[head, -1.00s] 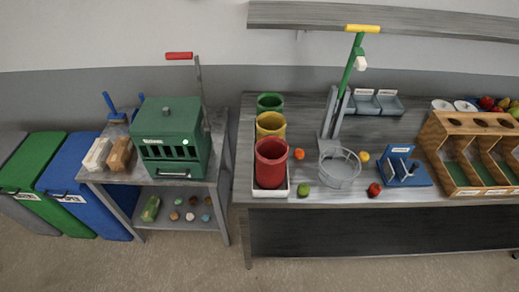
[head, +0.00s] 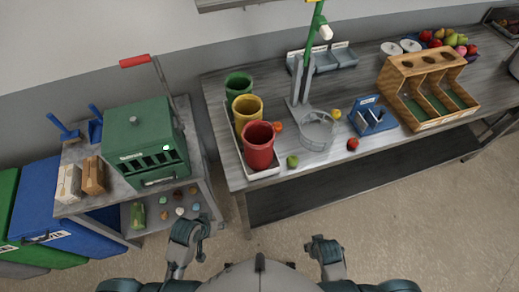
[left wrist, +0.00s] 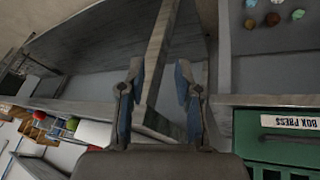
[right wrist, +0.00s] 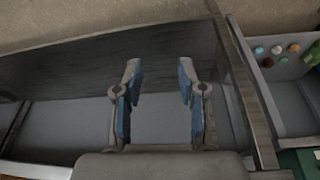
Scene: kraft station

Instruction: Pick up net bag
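No object can be made out for certain as the net bag. A small green item (head: 138,215) lies on the lower shelf of the left stand, too small to identify. My left gripper (head: 204,228) is in front of that stand, to the right of the green item and apart from it. In the left wrist view its fingers (left wrist: 158,85) are spread with nothing between them. My right gripper (head: 318,240) is in front of the long table, over the floor. In the right wrist view its fingers (right wrist: 160,88) are also apart and empty.
A green box press (head: 140,140) stands on the left stand, beside two brown and pale blocks. The long table (head: 225,95) holds red (head: 258,150), yellow and green buckets, a round grey basket (head: 317,135) and a wooden rack (head: 430,90). Floor in front is clear.

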